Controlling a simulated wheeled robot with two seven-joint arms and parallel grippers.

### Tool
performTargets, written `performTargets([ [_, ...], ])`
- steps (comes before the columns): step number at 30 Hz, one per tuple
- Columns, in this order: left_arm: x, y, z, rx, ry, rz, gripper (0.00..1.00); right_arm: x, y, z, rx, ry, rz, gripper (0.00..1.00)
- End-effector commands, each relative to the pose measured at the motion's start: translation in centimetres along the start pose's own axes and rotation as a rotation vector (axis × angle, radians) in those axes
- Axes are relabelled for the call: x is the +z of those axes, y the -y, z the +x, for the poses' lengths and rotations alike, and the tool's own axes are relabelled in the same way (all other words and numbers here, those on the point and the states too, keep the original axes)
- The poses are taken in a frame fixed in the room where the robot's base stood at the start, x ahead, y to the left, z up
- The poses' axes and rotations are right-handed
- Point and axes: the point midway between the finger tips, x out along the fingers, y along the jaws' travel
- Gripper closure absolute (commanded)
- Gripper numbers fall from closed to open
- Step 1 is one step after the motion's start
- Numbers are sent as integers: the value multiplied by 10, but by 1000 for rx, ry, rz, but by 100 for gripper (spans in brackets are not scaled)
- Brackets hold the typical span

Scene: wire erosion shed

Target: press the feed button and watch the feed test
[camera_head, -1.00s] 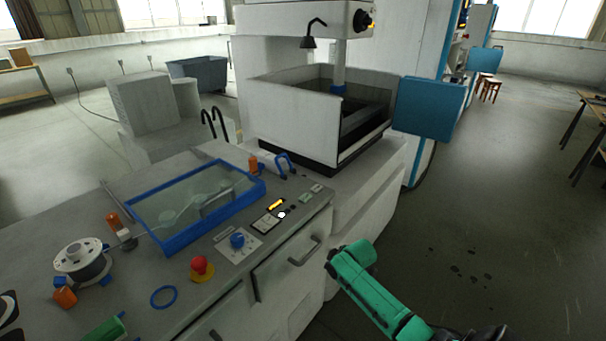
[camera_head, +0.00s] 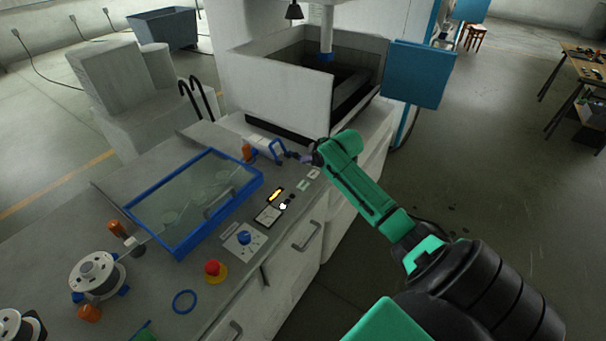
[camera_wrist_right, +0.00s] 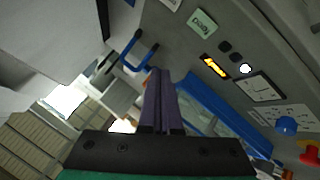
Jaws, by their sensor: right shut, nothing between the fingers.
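The control panel has a lit white round button (camera_head: 284,206) with small dark buttons (camera_head: 291,197) beside it. The white button also shows in the wrist view (camera_wrist_right: 245,68). I cannot read which one is the feed button. An amber display (camera_head: 276,195) glows next to them. A blue-framed clear cover (camera_head: 208,204) lies left of the panel, with rollers dimly visible beneath. My right gripper (camera_head: 303,157) is near the blue bent handle (camera_head: 277,150), beyond the buttons. Its fingers are shut and empty in the wrist view (camera_wrist_right: 160,100). My left gripper is not in view.
A red emergency button (camera_head: 212,268), blue knob (camera_head: 244,237) and blue ring (camera_head: 184,301) are nearer on the bench. A wire spool (camera_head: 93,272) stands left. The machine's white tank (camera_head: 270,88) rises behind my right gripper.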

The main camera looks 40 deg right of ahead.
Motion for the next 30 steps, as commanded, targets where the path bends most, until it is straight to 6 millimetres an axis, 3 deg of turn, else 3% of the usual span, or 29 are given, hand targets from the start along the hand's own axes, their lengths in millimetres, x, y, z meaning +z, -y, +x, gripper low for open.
performTargets([
  [6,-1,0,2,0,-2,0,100,12,12,16,-3,2,3,100],
  [14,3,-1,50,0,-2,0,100,35,35,47,0,1,0,100],
  [21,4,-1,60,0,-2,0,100,44,44,60,0,0,0,100],
  [30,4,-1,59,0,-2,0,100,44,44,60,-1,1,0,100],
])
